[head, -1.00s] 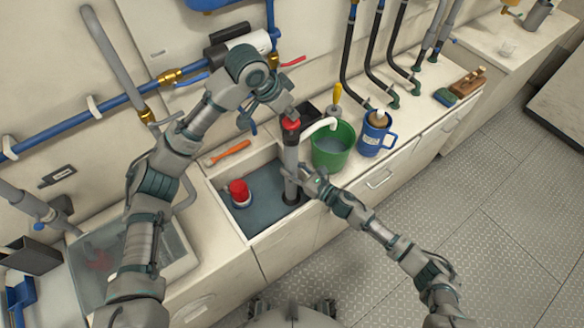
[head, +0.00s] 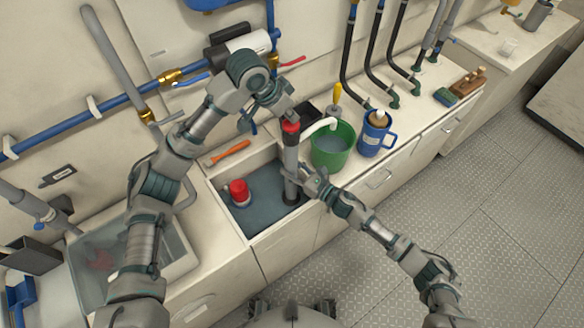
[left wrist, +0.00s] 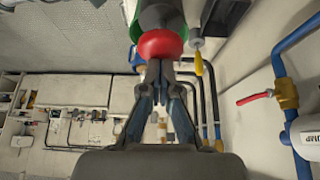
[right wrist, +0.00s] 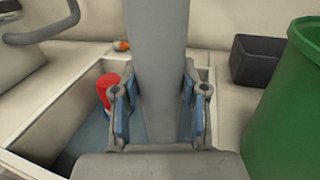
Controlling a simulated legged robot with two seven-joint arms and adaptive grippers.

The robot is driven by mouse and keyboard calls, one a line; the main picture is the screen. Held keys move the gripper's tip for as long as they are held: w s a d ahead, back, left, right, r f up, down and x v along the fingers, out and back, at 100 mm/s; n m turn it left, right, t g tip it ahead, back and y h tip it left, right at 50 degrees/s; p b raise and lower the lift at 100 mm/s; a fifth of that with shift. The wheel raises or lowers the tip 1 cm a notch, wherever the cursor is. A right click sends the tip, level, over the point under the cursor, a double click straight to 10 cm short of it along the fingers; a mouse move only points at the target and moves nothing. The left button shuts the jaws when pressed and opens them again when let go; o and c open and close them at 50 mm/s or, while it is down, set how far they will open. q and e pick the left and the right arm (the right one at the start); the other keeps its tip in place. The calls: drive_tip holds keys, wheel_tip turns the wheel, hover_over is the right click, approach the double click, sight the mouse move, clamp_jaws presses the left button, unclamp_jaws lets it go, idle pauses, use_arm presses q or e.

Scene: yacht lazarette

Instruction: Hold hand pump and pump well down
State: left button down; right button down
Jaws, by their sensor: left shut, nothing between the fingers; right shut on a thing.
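The hand pump (head: 291,165) stands upright in the water-filled well (head: 262,222), a grey tube with a red top handle (head: 290,127) and a white spout over the green bucket (head: 340,134). My right gripper (head: 311,184) is shut around the pump's tube; the right wrist view shows its fingers on both sides of the grey tube (right wrist: 158,70). My left gripper (head: 289,112) is at the red handle. In the left wrist view its fingertips (left wrist: 159,66) are together, touching or nearly touching the red handle (left wrist: 160,44), with nothing between them.
A red-topped float or small pump (head: 239,192) stands in the well. An orange-handled tool (head: 228,152) lies behind the well. A water-filled basin (head: 105,255) is at left. Pipes and valves line the wall.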

use_arm(q)
drive_tip(key=shift+r, duration=1.65)
wheel_tip(320, 180, up, 5)
drive_tip(key=shift+f, duration=0.1)
use_arm(e)
drive_tip(key=c, duration=0.5)
unclamp_jaws()
drive_tip(key=shift+c, duration=0.2)
drive_tip(key=v, duration=1.2)
